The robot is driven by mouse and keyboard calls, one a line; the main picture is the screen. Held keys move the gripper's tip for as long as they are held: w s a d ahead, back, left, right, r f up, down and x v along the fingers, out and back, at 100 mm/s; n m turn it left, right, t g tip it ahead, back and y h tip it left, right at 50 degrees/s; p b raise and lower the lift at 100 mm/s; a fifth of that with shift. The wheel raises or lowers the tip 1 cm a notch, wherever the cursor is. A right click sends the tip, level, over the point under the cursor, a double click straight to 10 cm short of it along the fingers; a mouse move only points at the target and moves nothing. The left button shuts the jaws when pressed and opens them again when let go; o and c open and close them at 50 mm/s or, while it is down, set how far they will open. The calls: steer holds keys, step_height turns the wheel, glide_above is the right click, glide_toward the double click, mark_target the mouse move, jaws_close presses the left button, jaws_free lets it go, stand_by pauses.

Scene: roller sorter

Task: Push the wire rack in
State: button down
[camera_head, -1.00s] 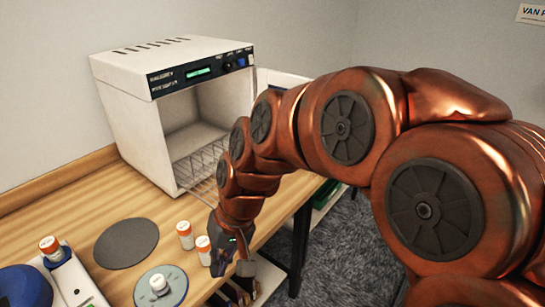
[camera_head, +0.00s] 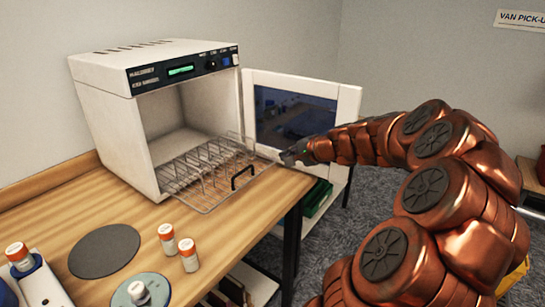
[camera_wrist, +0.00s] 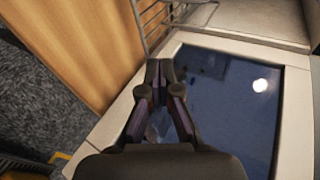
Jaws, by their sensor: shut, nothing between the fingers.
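The wire rack (camera_head: 205,172) sticks partway out of the white oven-like cabinet (camera_head: 118,138), over the wooden bench. It has a dark handle (camera_head: 242,177) at its front. In the wrist view, a corner of the rack (camera_wrist: 165,20) shows at the top. The cabinet door (camera_head: 247,105) stands open to the right, with a dark window (camera_wrist: 235,100) below my gripper in the wrist view. My gripper (camera_head: 287,157) is right of the rack, near the open door's lower part. In the wrist view, my gripper (camera_wrist: 160,70) has its fingertips together, with nothing between them.
The bench's right edge drops to the carpet (camera_head: 340,235).

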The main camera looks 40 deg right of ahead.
steer(key=p, duration=0.1)
glide_toward(260, 163)
steer(key=x, duration=0.3)
steer(key=r+x, duration=0.1)
steer(key=shift+w+a+f, duration=0.15)
steer(key=shift+w+a, duration=0.05)
steer(key=shift+w, duration=1.25)
steer(key=shift+w+p, duration=0.35)
steer(key=shift+w, duration=0.45)
steer(key=shift+w, duration=0.15)
